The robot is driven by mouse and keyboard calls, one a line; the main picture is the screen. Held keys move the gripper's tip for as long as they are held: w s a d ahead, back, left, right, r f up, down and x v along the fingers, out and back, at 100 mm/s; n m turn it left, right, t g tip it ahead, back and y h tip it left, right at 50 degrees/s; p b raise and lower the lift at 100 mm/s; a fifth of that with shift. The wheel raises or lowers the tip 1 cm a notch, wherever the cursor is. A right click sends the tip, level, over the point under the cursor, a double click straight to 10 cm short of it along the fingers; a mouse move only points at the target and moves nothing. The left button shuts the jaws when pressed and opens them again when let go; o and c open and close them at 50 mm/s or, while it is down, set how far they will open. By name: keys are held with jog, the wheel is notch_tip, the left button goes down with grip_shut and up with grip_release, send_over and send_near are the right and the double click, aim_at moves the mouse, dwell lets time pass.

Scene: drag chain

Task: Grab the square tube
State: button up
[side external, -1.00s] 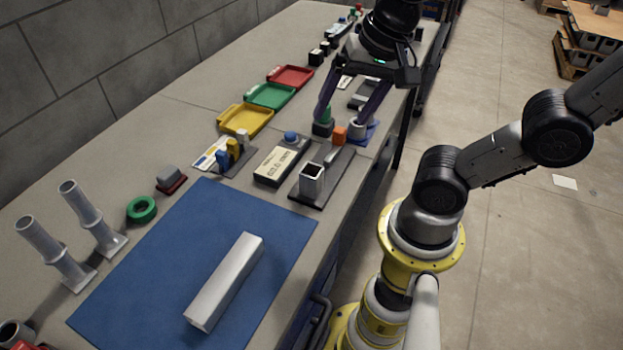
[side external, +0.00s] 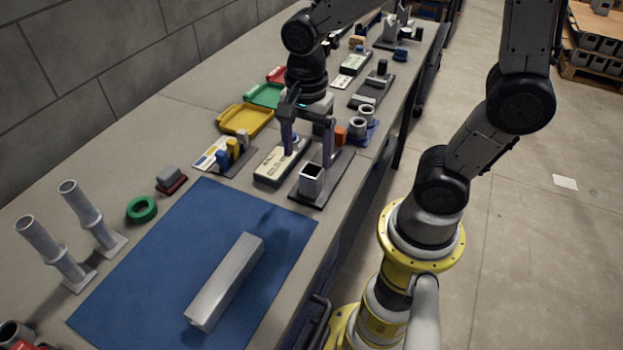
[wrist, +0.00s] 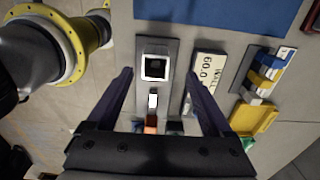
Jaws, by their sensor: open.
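A long silver square-section bar (side external: 225,282) lies on the blue mat (side external: 140,270). A short upright square tube (side external: 310,187) with a dark open top stands on a dark base plate at the table's right edge. My gripper (side external: 308,155) is open and points down, its fingers near this upright tube. In the wrist view the upright tube (wrist: 154,79) shows between the two fingers of my gripper (wrist: 160,77), with nothing held. The long bar is out of the wrist view. I cannot tell the exact height of the fingertips.
A labelled grey box (side external: 278,165) stands left of the upright tube. An orange block (side external: 356,129) and grey rings (side external: 360,120) are behind it. Yellow (side external: 246,119) and green (side external: 265,95) trays lie further left. Two tilted grey tubes (side external: 85,205) stand by the mat.

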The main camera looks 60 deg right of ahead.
aim_at(311, 174)
jog(key=f, duration=0.5)
jog(key=shift+s+d+f, duration=0.2)
jog(key=shift+s, duration=0.2)
jog(key=shift+f, duration=0.6)
jog(key=shift+c, duration=0.3)
jog(key=shift+r, duration=0.1)
grip_shut()
